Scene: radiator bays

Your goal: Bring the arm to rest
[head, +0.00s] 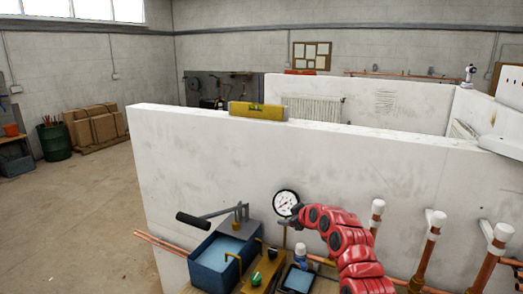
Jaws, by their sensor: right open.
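My red right arm reaches up from the lower right and bends over to the left. Its gripper (291,220) is at the left end of the arm, just below and beside a round white pressure gauge (286,203). The fingers are small and dark here; they are open, and I see nothing held between them. Whether they touch the gauge or its stem I cannot tell. My left gripper is not in view.
A blue tank (212,264) with a black-handled pump lever (193,220) stands left of the arm. Copper pipes with white caps (428,245) rise on the right. A white partition wall (205,160) stands behind, with a yellow level (258,111) on top. Open floor (75,215) lies left.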

